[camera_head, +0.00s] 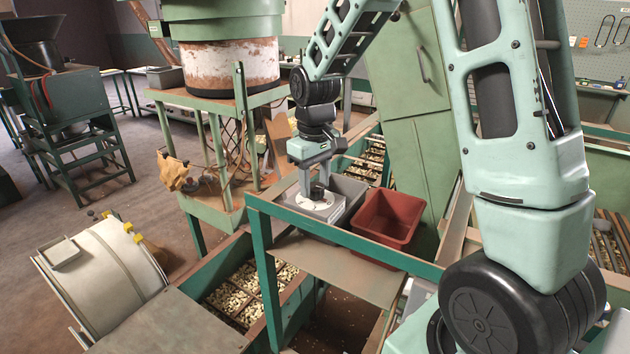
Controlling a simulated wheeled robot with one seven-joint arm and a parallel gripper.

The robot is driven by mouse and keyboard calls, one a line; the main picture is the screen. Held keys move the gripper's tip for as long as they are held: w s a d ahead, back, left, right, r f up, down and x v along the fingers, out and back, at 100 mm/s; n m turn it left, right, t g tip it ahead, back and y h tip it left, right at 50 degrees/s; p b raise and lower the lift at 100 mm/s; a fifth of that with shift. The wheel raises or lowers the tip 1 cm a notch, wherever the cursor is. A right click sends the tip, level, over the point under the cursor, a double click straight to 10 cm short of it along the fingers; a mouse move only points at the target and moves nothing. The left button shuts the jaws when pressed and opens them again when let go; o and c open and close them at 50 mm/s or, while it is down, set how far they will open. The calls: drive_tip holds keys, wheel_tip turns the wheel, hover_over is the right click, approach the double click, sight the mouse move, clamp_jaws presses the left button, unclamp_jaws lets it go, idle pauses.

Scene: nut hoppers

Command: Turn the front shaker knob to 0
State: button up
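The shaker knob (317,193) is a small black knob on a white round dial (331,203). The dial is on top of a grey box (326,214) on the green stand. The dial marks are too small to read, so I cannot tell the knob's setting. My gripper (315,184) points down right at the knob, with its fingers a little apart. The fingertips overlap the knob in this view. I cannot tell whether they grip it or are just above or beside it.
A red bin (388,222) and a grey bin (347,187) stand close to the dial box. The green stand's frame (345,236) runs around them. Trays of nuts (248,290) lie below. A green hopper (231,60) stands behind on the left.

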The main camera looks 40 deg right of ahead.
sight(315, 186)
drive_tip(key=shift+o, duration=0.9)
wheel_tip(315, 186, up, 17)
drive_tip(key=b, duration=0.3)
drive_tip(key=shift+r, duration=0.2)
drive_tip(key=s+a+f+n+b, duration=0.2)
drive_tip(key=s+a+f, duration=0.2)
drive_tip(key=a+f, duration=0.3)
drive_tip(key=s+a+f+n+b, duration=0.1)
drive_tip(key=s+a+f, duration=0.35)
drive_tip(key=a, duration=0.55)
drive_tip(key=s+a+f+n+b, duration=0.1)
drive_tip(key=s+a+f, duration=0.2)
drive_tip(key=s+f, duration=0.3)
drive_tip(key=s+a+f+n+b, duration=0.1)
drive_tip(key=s+a+f, duration=0.3)
drive_tip(key=s, duration=0.5)
wheel_tip(315, 186, down, 2)
drive_tip(key=shift+s+a+f+n+y, duration=0.25)
drive_tip(key=shift+s+n+y, duration=0.1)
drive_tip(key=shift+n, duration=0.45)
